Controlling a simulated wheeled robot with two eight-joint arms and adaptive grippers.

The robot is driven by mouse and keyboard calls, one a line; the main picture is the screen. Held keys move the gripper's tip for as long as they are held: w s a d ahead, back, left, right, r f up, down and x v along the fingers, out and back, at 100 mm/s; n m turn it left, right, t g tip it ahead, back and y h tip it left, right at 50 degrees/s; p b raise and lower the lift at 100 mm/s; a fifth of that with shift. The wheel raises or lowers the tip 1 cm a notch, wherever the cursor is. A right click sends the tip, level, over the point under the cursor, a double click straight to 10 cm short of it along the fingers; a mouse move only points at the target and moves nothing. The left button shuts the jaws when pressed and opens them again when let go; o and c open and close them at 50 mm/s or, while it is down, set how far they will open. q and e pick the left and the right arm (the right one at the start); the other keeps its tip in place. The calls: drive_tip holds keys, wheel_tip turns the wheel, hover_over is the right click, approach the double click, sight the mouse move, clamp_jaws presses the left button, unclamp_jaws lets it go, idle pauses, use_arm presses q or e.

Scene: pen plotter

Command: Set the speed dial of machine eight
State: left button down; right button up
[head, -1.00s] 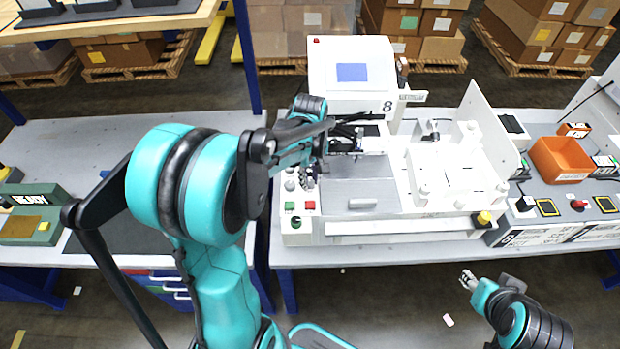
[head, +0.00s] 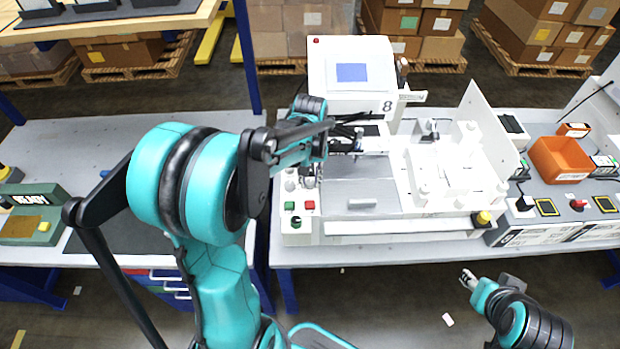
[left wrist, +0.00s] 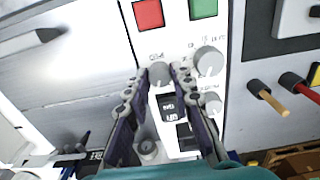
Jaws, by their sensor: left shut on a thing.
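Machine eight (head: 362,203), white with a black 8 by its screen, stands on the bench in the middle of the head view. My left gripper (head: 308,180) is at the control panel at its front left. In the left wrist view my left gripper (left wrist: 160,72) has its two fingers on either side of a small grey dial (left wrist: 160,74) and is shut on it. The dial's label is too small to read. In the head view the fingers hide this dial. My right gripper (head: 467,279) hangs low in front of the bench, away from the machine, its opening unclear.
A larger grey knob (left wrist: 209,61) and a smaller one (left wrist: 210,103) sit close beside the right finger. Black switches (left wrist: 167,107) lie between the fingers. Red (left wrist: 148,14) and green (left wrist: 203,8) buttons are near. An orange bin (head: 560,160) stands to the right.

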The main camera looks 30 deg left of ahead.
sight(310, 182)
idle(0.4)
use_arm(q)
drive_tip(key=c, duration=1.3)
unclamp_jaws()
wheel_tip(310, 182, up, 12)
drive_tip(key=s+d+f+m+t+b, duration=0.5)
drive_tip(key=s+d+f, duration=0.3)
drive_tip(key=s+d, duration=0.2)
drive_tip(key=shift+s+d+f+m+t, duration=0.15)
drive_tip(key=shift+s+f+m+t, duration=0.25)
drive_tip(key=shift+t, duration=0.5)
drive_tip(key=shift+s+d+f+m+b, duration=0.2)
drive_tip(key=shift+s+m+b, duration=0.05)
drive_tip(key=shift+m+b, duration=0.05)
drive_tip(key=shift+c, duration=1.4)
